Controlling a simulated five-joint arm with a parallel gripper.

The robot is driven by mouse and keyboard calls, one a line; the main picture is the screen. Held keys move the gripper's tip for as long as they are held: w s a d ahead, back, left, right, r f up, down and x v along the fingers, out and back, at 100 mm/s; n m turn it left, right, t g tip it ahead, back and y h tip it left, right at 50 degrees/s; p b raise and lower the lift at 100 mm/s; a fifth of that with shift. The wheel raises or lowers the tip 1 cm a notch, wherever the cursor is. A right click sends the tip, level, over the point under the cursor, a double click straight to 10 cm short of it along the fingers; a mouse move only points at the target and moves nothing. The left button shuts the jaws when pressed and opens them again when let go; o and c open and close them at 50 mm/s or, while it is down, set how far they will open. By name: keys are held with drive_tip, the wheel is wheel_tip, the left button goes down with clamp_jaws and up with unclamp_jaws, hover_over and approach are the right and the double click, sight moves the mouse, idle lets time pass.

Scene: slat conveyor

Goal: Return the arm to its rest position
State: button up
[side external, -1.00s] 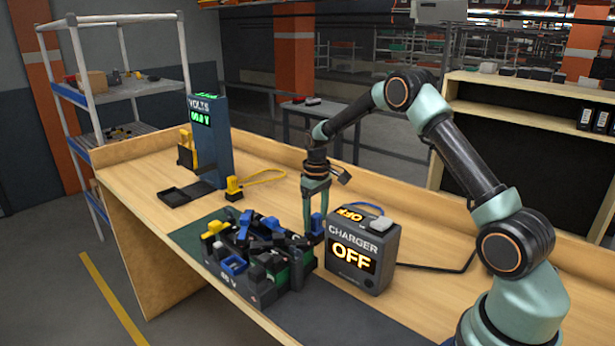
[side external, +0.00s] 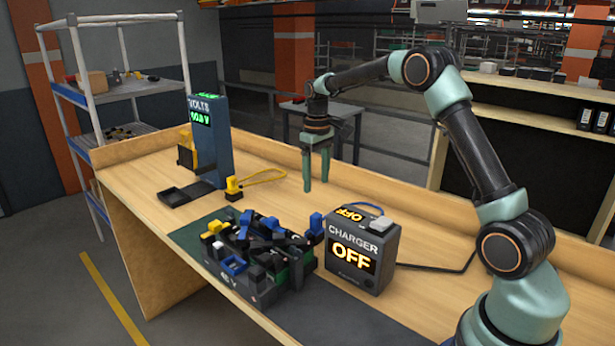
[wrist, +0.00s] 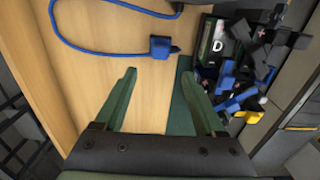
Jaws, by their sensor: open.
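My gripper (side external: 316,188) is open and empty, pointing down, raised above the bench behind the battery tray and charger. In the wrist view my gripper (wrist: 160,82) shows two green fingers apart with nothing between them. A blue connector (side external: 315,226) stands by the charger's left side. In the wrist view the blue connector (wrist: 160,46) lies beyond the fingertips, on a blue cable, apart from them. The charger (side external: 386,264) reads OFF.
A pile of batteries and blue and yellow connectors (side external: 236,266) sits on a green mat (side external: 186,236). A voltmeter tower (side external: 213,150) stands at the back left, with a yellow plug (side external: 233,188) beside it. The bench's back edge has a raised board (side external: 262,136).

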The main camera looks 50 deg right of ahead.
drive_tip(key=shift+r, duration=0.4)
drive_tip(key=s+a+r+t, duration=0.3)
drive_tip(key=s+a+r, duration=0.6)
drive_tip(key=r, duration=0.1)
drive_tip(key=s+a+f+t, duration=0.2)
drive_tip(key=s+a, duration=0.4)
drive_tip(key=s, duration=0.5)
drive_tip(key=shift+a+t, duration=0.25)
drive_tip(key=shift+t, duration=0.05)
